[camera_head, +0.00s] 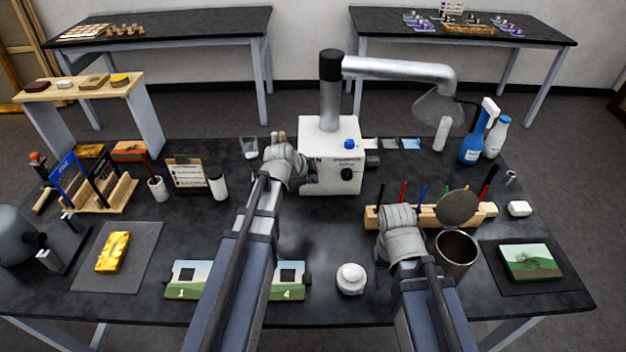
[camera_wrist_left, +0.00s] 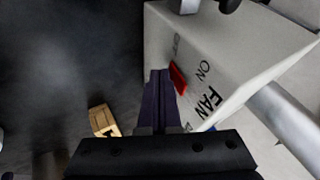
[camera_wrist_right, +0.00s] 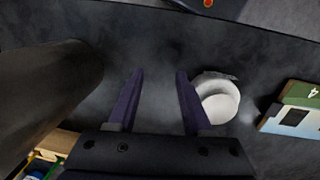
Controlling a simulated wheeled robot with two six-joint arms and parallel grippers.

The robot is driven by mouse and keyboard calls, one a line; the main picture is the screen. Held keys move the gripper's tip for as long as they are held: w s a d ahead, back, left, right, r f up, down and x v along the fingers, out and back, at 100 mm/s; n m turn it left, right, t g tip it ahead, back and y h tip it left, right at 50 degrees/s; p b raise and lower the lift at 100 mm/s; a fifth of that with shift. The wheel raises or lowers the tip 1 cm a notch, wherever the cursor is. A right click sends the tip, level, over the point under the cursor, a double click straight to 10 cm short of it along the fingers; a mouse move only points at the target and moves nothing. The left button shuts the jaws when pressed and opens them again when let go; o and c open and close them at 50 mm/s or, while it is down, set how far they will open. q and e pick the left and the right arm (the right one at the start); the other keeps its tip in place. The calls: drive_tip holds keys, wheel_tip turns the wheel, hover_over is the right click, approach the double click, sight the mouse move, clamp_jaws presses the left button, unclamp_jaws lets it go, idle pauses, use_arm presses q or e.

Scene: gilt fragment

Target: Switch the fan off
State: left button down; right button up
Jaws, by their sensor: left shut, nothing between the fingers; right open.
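The fan unit is a white box (camera_head: 318,181) with a silver duct arm (camera_head: 400,68), standing at the back middle of the table. In the left wrist view its face (camera_wrist_left: 218,62) carries the words FAN and ON, another faint label, and a red switch (camera_wrist_left: 178,78). My left gripper (camera_wrist_left: 160,73) is shut and empty, its tips just beside the red switch; I cannot tell whether they touch it. In the head view my left wrist hides the switch. My right gripper (camera_wrist_right: 158,73) is open and empty over the table, beside a round white object (camera_wrist_right: 217,100).
A metal can (camera_head: 456,256) with a raised lid stands right of my right gripper. Behind it is a wooden tool rack (camera_head: 429,215). Painted panels (camera_head: 187,281) lie at the front. A blue spray bottle (camera_head: 472,142) stands back right.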

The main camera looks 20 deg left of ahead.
use_arm(q)
drive_tip(key=shift+r, duration=0.1)
use_arm(e)
drive_tip(key=shift+r, duration=0.1)
use_arm(q)
drive_tip(key=shift+r+p, duration=0.7)
drive_tip(key=shift+p, duration=0.1)
use_arm(e)
drive_tip(key=shift+r, duration=0.75)
use_arm(q)
drive_tip(key=shift+r, duration=0.1)
use_arm(e)
drive_tip(key=shift+r, duration=0.15)
use_arm(q)
drive_tip(key=p+v, duration=0.6)
drive_tip(key=v, duration=0.1)
drive_tip(key=shift+s+r, duration=0.2)
drive_tip(key=shift+s, duration=0.05)
use_arm(e)
wheel_tip(320, 180, up, 6)
drive_tip(key=shift+f, duration=0.1)
